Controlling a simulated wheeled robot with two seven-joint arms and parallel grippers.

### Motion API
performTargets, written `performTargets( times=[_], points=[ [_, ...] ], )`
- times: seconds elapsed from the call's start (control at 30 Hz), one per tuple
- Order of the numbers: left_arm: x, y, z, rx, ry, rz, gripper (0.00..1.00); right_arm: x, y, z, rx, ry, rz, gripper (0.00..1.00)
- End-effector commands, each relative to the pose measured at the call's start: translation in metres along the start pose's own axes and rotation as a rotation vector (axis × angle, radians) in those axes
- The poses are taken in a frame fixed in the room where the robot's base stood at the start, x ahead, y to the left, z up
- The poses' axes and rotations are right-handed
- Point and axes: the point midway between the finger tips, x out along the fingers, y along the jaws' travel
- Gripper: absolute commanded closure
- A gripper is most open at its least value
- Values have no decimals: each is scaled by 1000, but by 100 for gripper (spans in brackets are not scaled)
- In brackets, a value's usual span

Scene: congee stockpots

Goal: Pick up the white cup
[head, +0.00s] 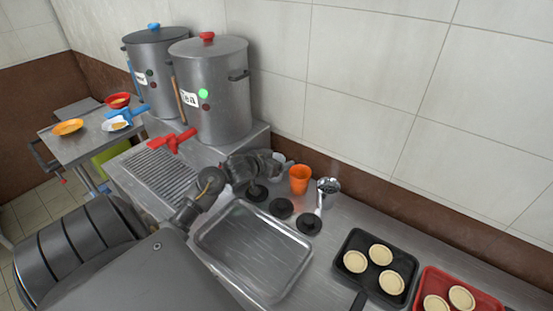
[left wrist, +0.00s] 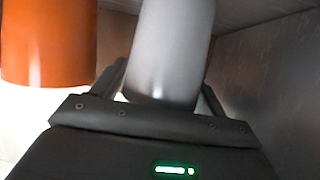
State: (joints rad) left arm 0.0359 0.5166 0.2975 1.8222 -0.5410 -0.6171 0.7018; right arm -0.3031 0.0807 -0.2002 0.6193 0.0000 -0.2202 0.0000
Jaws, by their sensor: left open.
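The white cup (left wrist: 172,50) stands between the two dark fingers of my left gripper (left wrist: 163,88) in the left wrist view, where it looks pale grey. The fingers are apart, one on each side of it; I cannot tell whether either touches it. In the head view my left gripper (head: 264,163) reaches over the metal counter near the wall. Only a small pale part of the white cup (head: 279,157) shows there, the rest hidden behind the gripper. My right gripper is not in view.
Black round discs (head: 281,208) lie in front. A metal tray (head: 254,250), a black tray (head: 371,268) and two stockpots (head: 213,100) occupy the counter.

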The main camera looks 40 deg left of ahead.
Motion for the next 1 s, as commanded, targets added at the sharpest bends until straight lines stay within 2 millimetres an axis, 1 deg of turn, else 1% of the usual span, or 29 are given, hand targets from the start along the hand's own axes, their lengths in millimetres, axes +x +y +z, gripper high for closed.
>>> performTargets(
  times=[0.1,0.27,0.37,0.5,0.53,0.77,0.87,0.97,1.0],
  points=[
    [4,0,0,1,0,0,27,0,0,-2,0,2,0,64],
    [4,0,0,2,0,0,27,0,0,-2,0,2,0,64],
    [4,0,0,2,0,0,38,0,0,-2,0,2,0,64],
    [4,0,0,1,0,0,57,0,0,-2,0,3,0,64],
    [4,0,0,1,0,0,60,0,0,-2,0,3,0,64],
    [4,0,-2,1,0,0,60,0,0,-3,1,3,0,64],
    [0,0,-10,3,2,0,60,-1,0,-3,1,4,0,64],
    [-7,0,-27,6,5,-1,60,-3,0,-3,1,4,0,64],
    [-10,-1,-36,5,5,-1,60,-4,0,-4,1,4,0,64]
  ],
)
